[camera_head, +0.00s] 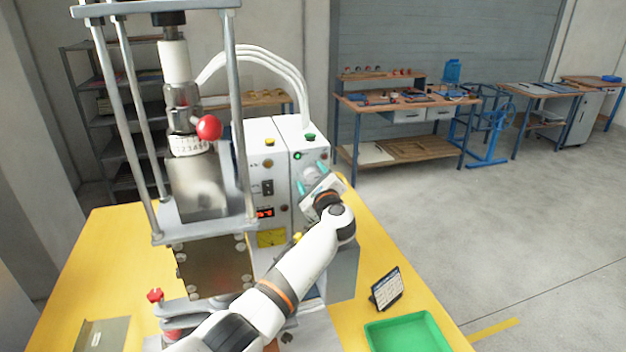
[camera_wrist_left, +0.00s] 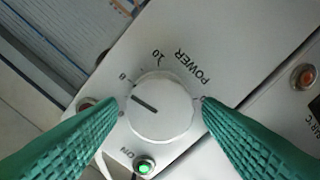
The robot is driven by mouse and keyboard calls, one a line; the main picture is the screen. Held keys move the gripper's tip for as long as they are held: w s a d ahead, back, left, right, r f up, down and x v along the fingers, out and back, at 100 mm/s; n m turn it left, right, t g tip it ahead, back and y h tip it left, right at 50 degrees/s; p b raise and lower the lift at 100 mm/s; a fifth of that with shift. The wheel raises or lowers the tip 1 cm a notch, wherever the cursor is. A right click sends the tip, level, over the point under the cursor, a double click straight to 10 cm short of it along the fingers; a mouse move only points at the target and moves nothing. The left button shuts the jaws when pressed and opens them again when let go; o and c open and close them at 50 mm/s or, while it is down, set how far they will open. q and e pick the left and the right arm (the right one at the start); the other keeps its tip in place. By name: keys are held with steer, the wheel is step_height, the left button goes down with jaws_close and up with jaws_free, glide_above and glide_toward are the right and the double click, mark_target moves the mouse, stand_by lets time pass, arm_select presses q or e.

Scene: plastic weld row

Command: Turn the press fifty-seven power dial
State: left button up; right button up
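The power dial (camera_wrist_left: 162,106) is a round white knob with a dark pointer line, on a light panel marked POWER. It also shows in the head view (camera_head: 312,171), on the front of the right-hand white box (camera_head: 308,150). My left gripper (camera_wrist_left: 161,104) has its two green ribbed fingers on either side of the dial. A narrow gap shows between the left finger and the knob; the right finger is very close to its edge. The pointer line points to the upper left, near a scale number. My right gripper is in neither view.
A green lamp (camera_wrist_left: 145,166) marked ON sits beside the dial. The press frame (camera_head: 205,190) with a red ball knob (camera_head: 209,128) stands left of the boxes. A small display (camera_head: 386,289) and a green tray (camera_head: 408,335) are on the yellow table (camera_head: 352,318).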

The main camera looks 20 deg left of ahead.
arm_select(q)
steer(key=shift+s+d+f, duration=0.1)
steer(key=shift+s+d, duration=0.35)
steer(key=b+v, duration=0.2)
steer(key=v, duration=0.8)
steer(key=shift+b, duration=0.3)
steer(key=shift+s+d, duration=0.2)
steer(key=shift+s, duration=0.2)
